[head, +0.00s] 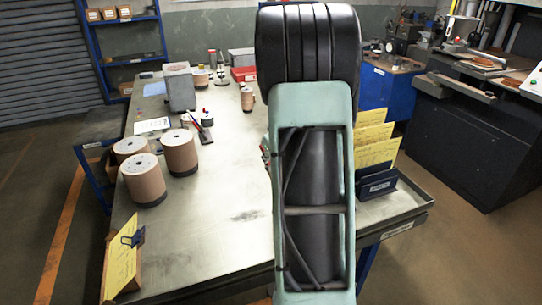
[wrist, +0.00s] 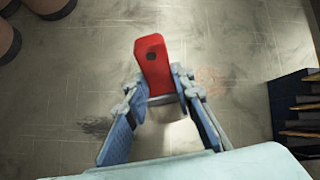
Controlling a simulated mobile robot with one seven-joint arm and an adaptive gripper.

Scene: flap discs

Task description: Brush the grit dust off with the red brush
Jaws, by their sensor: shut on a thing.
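The red brush (wrist: 153,62) is in the wrist view, its red handle with a dark round spot pointing up the picture. My gripper (wrist: 158,98) is shut on it, with the blue fingers on either side of its lower end; a pale band shows between them. A faint reddish-brown speckled patch (wrist: 210,80) lies on the table to the right of the brush. A dark smudge (wrist: 97,127) lies to the left; it also shows in the head view (head: 245,215). I cannot tell for certain which is the grit dust. My arm hides the gripper in the head view.
Several brown cylindrical stacks (head: 180,152) stand on the table (head: 200,235) at the left. A clip stand with yellow paper (head: 122,265) is at the front left corner. A dark blue holder (head: 376,186) with yellow cards stands at the right edge.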

